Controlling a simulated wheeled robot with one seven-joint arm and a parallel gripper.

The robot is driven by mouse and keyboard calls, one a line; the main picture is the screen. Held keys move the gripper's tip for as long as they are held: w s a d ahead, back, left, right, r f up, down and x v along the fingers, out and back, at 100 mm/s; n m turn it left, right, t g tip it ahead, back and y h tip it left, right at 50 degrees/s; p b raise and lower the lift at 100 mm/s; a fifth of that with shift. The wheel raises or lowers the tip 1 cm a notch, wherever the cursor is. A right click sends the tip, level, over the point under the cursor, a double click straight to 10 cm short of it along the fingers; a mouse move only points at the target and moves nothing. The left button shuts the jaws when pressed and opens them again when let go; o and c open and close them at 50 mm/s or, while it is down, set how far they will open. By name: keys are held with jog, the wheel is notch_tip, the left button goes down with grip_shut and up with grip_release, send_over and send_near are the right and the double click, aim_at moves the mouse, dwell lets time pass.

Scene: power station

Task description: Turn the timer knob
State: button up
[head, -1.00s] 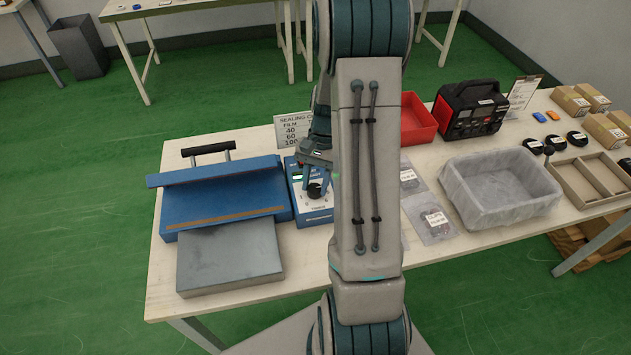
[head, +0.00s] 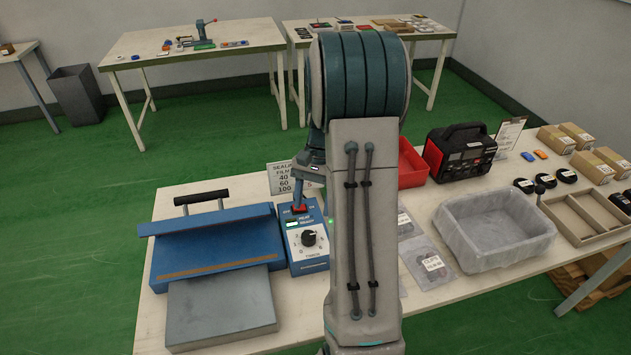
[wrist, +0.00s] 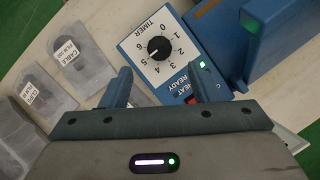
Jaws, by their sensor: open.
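The timer knob (head: 308,238) is a black round knob on the white dial of a blue control box (head: 311,262). In the wrist view the knob (wrist: 159,47) has a white mark pointing toward the 5–6 side of the dial. My gripper (wrist: 162,86) is open and empty, its two fingers apart, with the knob beyond the fingertips and not touched. In the head view my gripper is above the far end of the box, largely hidden by my arm. A red switch (wrist: 190,100) lies near the right finger, with a lit green light (wrist: 202,65) beside the dial.
The blue sealer (head: 215,245) with a black handle adjoins the box on the left. A sign (head: 283,178) stands behind. Labelled bags (head: 425,262), a lined grey bin (head: 495,225), a red tray (head: 411,165) and a black charger (head: 460,150) are to the right.

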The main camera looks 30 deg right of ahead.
jog(key=v, duration=0.6)
dwell(0.4)
jog(key=s+a+r+n+t+h, duration=0.1)
jog(key=s+a+r+n+t, duration=0.1)
jog(key=s+a+n, duration=0.3)
jog(key=s+a+r+n+t+h, duration=0.2)
jog(key=s+a+n, duration=0.3)
jog(key=s+a, duration=0.6)
jog(key=shift+s+a+r+t, duration=0.25)
jog(key=shift+r+t, duration=0.15)
jog(key=shift+t, duration=0.5)
